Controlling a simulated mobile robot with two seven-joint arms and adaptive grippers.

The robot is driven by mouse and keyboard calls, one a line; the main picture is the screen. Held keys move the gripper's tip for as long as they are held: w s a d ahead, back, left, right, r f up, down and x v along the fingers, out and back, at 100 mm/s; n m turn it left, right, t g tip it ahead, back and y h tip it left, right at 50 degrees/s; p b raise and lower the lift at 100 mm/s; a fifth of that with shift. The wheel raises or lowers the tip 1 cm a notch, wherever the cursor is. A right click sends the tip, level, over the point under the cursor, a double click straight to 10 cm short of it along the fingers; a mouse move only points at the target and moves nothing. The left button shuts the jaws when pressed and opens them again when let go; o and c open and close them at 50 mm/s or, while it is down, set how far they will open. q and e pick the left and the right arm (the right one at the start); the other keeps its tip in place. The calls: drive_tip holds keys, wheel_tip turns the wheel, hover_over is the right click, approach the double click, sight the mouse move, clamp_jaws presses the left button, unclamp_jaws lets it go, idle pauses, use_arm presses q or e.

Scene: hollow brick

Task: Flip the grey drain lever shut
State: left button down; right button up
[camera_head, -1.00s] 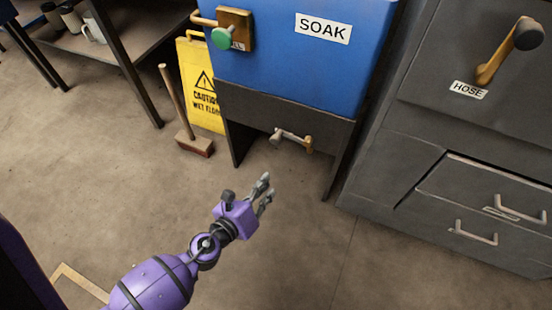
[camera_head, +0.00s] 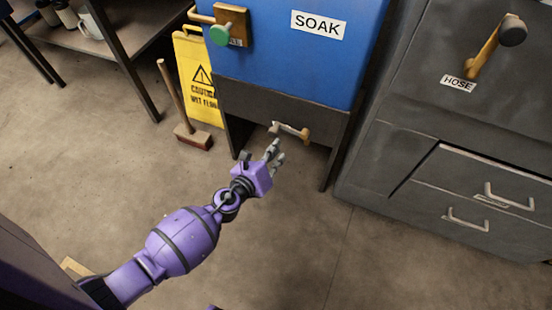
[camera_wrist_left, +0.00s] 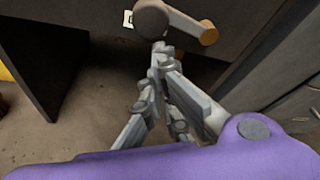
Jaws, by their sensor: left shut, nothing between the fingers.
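The drain lever (camera_head: 289,130) is a short grey bar under the blue SOAK tank, with a tan cylinder at its right end. In the left wrist view the lever (camera_wrist_left: 181,20) has a round grey knob at its left end and lies just beyond my fingertips. My left gripper (camera_head: 276,151) is below and slightly left of the lever in the head view. Its fingers are shut and empty, and the fingertips (camera_wrist_left: 162,50) appear close under the grey knob. I cannot tell whether they touch it. My right gripper is not in view.
The blue tank (camera_head: 290,65) stands on a dark stand (camera_head: 285,104) with legs on both sides. A grey cabinet (camera_head: 420,150) with a HOSE lever (camera_head: 482,57) is at right. A yellow caution sign (camera_head: 197,85) and brush (camera_head: 193,137) are left. The floor in front is clear.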

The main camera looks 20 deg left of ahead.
use_arm(q)
drive_tip(key=shift+a+r, duration=0.1)
drive_tip(key=shift+a, duration=0.05)
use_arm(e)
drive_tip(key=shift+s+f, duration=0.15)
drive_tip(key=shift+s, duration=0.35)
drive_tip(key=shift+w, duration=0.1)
